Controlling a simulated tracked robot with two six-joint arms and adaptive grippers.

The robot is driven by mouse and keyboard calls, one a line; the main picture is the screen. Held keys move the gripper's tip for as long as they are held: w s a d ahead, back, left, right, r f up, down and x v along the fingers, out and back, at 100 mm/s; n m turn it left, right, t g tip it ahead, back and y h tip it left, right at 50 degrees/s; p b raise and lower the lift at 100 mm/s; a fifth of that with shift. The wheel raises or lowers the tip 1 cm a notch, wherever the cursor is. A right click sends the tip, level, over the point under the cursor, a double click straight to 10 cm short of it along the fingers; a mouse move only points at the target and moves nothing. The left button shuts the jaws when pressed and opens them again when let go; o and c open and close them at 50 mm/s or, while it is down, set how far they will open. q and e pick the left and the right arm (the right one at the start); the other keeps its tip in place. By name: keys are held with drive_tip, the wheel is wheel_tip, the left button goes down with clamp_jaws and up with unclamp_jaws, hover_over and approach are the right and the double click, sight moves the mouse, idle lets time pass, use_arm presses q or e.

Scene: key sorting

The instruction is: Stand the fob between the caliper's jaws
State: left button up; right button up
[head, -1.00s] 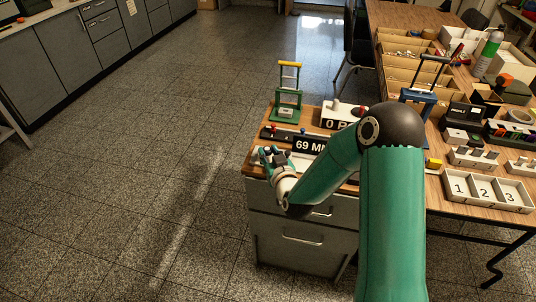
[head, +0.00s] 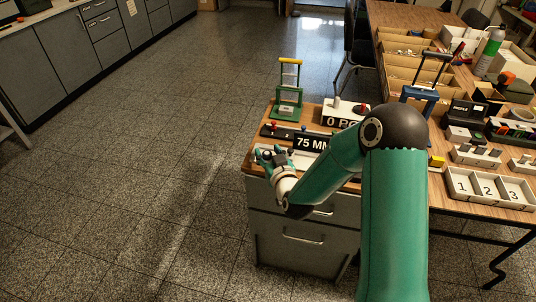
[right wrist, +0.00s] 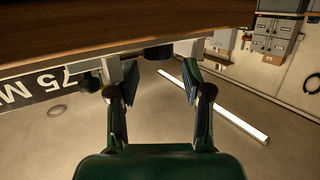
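My right gripper (head: 270,156) is at the cabinet's left front edge, beside the caliper. In the right wrist view the right gripper (right wrist: 160,95) is open, its fingers apart. A pale upright part with a black knob (right wrist: 88,83) is close against the left finger; I cannot tell whether they touch. No fob can be made out. My left gripper is out of view.
A green frame with a yellow handle (head: 290,92) stands behind the caliper. A white box reading 0 (head: 343,113) is to its right. A tray numbered 1, 2, 3 (head: 488,190) and several bins are on the right table. Open floor lies left.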

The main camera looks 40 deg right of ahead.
drive_tip(key=shift+s+d+f, duration=0.1)
drive_tip(key=shift+f, duration=0.1)
drive_tip(key=shift+r+p, duration=0.35)
drive_tip(key=shift+p, duration=0.3)
drive_tip(key=shift+r+p, duration=0.4)
drive_tip(key=shift+p, duration=0.15)
drive_tip(key=p+v, duration=1.2)
drive_tip(key=s+a+f+n+g+y, duration=0.1)
drive_tip(key=s+a+f+g+y, duration=0.1)
drive_tip(key=a+f+g+y, duration=0.6)
drive_tip(key=s+a+f+g, duration=0.3)
drive_tip(key=s+a, duration=0.3)
drive_tip(key=s+a+f+g, duration=0.3)
drive_tip(key=s+a, duration=0.4)
drive_tip(key=shift+a+f+n+y, duration=0.25)
drive_tip(key=shift+f+n+y, duration=0.05)
drive_tip(key=shift+f+y, duration=0.1)
